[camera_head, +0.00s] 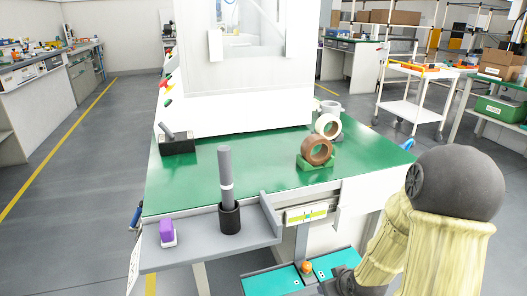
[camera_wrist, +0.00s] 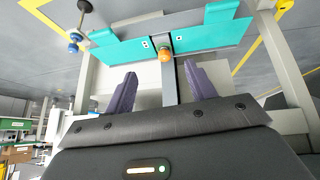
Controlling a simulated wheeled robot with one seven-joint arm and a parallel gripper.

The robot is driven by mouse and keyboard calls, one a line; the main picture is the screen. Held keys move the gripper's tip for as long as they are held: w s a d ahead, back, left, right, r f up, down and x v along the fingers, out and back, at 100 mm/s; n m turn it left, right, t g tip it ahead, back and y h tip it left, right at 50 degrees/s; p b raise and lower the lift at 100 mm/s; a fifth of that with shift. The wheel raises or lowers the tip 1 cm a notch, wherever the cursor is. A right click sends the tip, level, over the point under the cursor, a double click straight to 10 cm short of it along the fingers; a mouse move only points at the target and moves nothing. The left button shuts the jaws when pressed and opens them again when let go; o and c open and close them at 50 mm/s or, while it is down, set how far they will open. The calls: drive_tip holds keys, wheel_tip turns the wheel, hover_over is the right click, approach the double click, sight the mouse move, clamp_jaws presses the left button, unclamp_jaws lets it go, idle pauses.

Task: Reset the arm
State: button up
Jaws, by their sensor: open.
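My arm, with pale yellow covers and a dark round joint, shows at the lower right of the head view. My gripper (camera_wrist: 160,88) shows in the wrist view with its two dark fingers apart and nothing between them. In the head view, the gripper end is low by the teal panel (camera_head: 256,284) and mostly hidden by the arm. The teal panel with its orange knob (camera_head: 306,267) sits below the green worktop; the knob (camera_wrist: 165,55) shows beyond the fingertips in the wrist view.
A grey shelf (camera_head: 187,233) holds a black cup (camera_head: 230,218) with a grey rod and a purple-white block (camera_head: 167,233). A white machine (camera_head: 235,100) stands behind. Floor at left is clear.

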drive_tip(key=s+a+r+m+g+h+p, duration=0.1)
drive_tip(key=s+a+r+m+g+p, duration=0.15)
drive_tip(key=s+r, duration=0.45)
drive_tip(key=s+a+r+m+g+p, duration=0.15)
drive_tip(key=s+r+p, duration=0.25)
drive_tip(key=r, duration=0.5)
drive_tip(key=w+p+v, duration=0.2)
drive_tip(key=p+v, duration=1)
drive_tip(key=w+r+p+v, duration=0.1)
drive_tip(key=w+p+v, duration=0.2)
drive_tip(key=p+v, duration=0.9)
drive_tip(key=w+r+p+v, duration=0.1)
drive_tip(key=w+p+v, duration=0.2)
drive_tip(key=p+v, duration=0.9)
drive_tip(key=shift+w+r+n+p, duration=0.2)
drive_tip(key=shift+n+p, duration=0.1)
drive_tip(key=shift+p, duration=0.15)
drive_tip(key=shift+d+f, duration=0.1)
drive_tip(key=shift+f, duration=0.05)
